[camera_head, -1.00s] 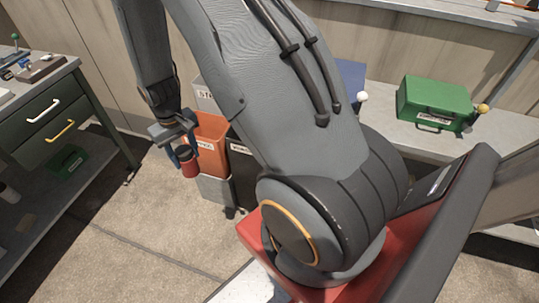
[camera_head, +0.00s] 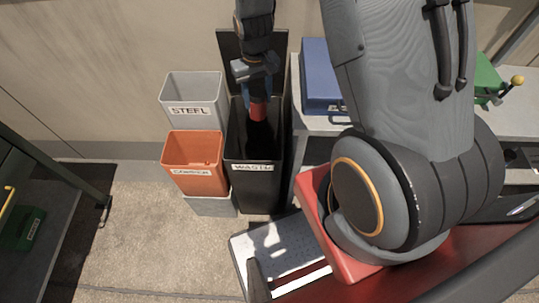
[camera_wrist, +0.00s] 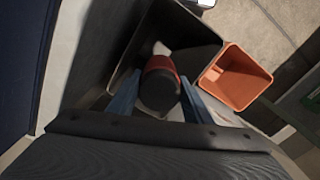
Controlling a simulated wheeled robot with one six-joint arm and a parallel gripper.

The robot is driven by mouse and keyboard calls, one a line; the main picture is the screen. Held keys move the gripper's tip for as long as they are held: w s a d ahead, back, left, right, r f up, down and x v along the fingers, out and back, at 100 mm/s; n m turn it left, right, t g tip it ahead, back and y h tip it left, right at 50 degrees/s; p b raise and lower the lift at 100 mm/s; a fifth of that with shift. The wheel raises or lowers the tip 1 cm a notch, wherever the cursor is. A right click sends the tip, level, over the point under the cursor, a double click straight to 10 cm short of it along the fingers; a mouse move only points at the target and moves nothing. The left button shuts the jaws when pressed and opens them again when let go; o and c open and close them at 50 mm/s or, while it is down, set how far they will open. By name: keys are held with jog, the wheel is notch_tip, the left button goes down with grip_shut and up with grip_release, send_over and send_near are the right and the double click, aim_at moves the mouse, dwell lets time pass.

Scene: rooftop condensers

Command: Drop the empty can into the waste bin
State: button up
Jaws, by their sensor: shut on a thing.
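The empty can is red with a dark end (camera_wrist: 160,85). My gripper (camera_head: 256,92) is shut on it, with a blue finger on each side of the can in the wrist view. In the head view the red can (camera_head: 258,110) hangs below the fingers, over the open mouth of the waste bin. The waste bin (camera_head: 253,187) is tall and black, labelled WASTE, with a raised lid behind. The wrist view looks down past the can into the dark bin (camera_wrist: 190,38). The can's lower end is hard to make out against the dark inside.
An orange bin (camera_head: 195,180) labelled COPPER and a grey bin (camera_head: 190,112) labelled STEEL stand left of the waste bin. A bench with a blue case (camera_head: 319,78) is close on the right. Open floor lies in front.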

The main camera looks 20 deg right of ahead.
jog(key=w+f+n+b, duration=0.3)
jog(key=f+n+b, duration=0.1)
jog(key=f+b, duration=0.9)
jog(key=b, duration=0.3)
jog(key=shift+w+d, duration=0.15)
jog(key=shift+d, duration=0.25)
jog(key=o, duration=1.1)
jog(key=shift+o, duration=0.2)
notch_tip(320, 180, up, 8)
jog(key=shift+f, duration=0.15)
